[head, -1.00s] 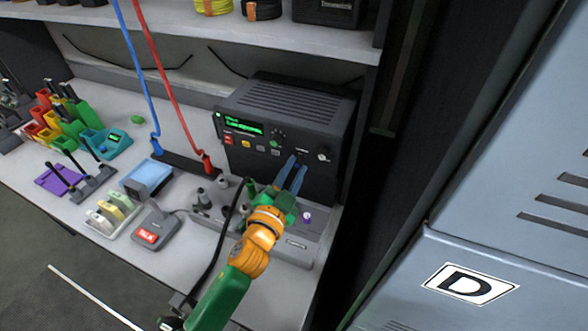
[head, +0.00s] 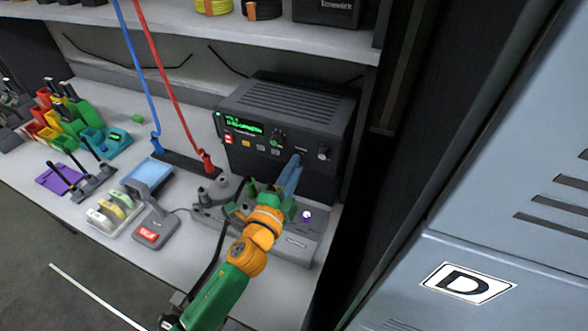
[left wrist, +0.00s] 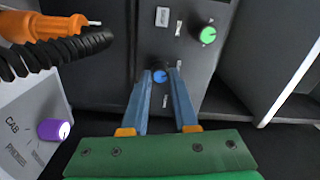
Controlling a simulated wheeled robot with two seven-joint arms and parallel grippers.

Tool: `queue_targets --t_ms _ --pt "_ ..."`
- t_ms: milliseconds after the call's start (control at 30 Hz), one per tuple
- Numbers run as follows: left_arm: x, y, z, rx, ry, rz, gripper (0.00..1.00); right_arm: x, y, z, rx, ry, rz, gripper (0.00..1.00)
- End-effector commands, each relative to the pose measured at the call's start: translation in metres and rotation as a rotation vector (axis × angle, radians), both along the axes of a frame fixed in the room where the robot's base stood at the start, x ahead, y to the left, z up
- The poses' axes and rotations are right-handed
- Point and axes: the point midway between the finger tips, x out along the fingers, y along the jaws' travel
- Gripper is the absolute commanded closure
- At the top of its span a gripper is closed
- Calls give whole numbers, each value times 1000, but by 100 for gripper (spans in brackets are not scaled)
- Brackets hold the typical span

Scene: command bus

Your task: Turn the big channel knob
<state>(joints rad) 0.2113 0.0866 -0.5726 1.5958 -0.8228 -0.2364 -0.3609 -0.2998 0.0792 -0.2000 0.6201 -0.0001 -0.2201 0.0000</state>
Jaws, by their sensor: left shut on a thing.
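A dark radio unit (head: 290,100) with a green-lit display (head: 242,123) stands on the bench. My left gripper (head: 295,160), with blue fingers, is at the lower right of its front. In the left wrist view, the fingertips (left wrist: 160,76) are shut on a small dark knob with a blue cap (left wrist: 159,76); the head view hides this knob behind the fingers. A green-capped knob (left wrist: 208,35) is to its upper right, apart from the fingers. I cannot tell which is the channel knob by label. My right gripper is not in view.
A grey panel (head: 300,250) with a purple knob (head: 306,214) lies in front of the radio under my arm. An orange plug with a black coiled cord (left wrist: 60,45) is left of the fingers. A grey locker (head: 500,230) marked D stands at the right.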

Motion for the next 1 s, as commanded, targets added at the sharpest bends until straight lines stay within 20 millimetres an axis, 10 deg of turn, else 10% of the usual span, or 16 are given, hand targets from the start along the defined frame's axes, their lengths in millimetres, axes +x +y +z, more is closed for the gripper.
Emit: queue_targets --t_ms 533,567,667,1000 --pt "0 0 1 19 -10 1 100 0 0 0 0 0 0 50" --pt "0 0 1 19 -10 1 67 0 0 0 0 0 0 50" --pt "0 0 1 19 -9 1 43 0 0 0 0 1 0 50" --pt "-6 3 -1 20 -8 1 43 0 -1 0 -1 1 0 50"
